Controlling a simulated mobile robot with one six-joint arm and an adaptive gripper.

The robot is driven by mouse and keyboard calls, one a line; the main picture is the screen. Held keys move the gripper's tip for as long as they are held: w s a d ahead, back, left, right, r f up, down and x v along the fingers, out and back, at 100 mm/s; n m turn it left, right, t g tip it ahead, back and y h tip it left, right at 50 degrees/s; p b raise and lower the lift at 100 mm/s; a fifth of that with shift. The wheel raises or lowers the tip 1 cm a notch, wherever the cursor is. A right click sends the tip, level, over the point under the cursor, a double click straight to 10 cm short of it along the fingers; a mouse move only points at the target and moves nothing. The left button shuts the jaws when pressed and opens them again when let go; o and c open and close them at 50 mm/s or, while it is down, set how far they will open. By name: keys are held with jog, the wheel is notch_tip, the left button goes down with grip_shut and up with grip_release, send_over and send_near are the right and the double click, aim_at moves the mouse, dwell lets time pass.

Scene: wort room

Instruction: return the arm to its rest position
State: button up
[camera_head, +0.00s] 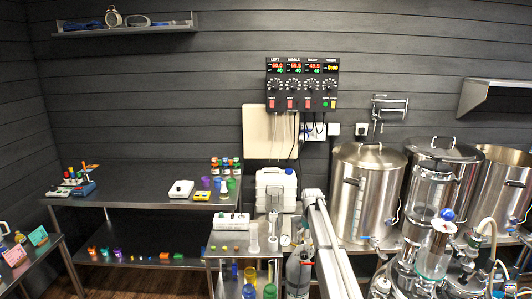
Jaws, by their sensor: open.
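The long pale grey bar rising from the bottom centre looks like a link of my arm, but I cannot be sure. My gripper cannot be made out in this view, so its fingers and anything near them are hidden from me.
Large steel kettles (368,190) stand at the right, with hoses and glassware before them. A white jerrycan (276,188) stands centre. A control panel (302,84) hangs above. Dark floor shows lower left.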

jog(key=s+f+m+b, duration=0.2)
jog(key=s, duration=1.7)
jog(key=s+f+m+b, duration=0.2)
jog(key=s+f+b, duration=0.1)
jog(key=s, duration=1.7)
jog(key=shift+s+a+f+m, duration=0.2)
jog(key=shift+a+f+m, duration=0.05)
jog(key=shift+a+m, duration=0.05)
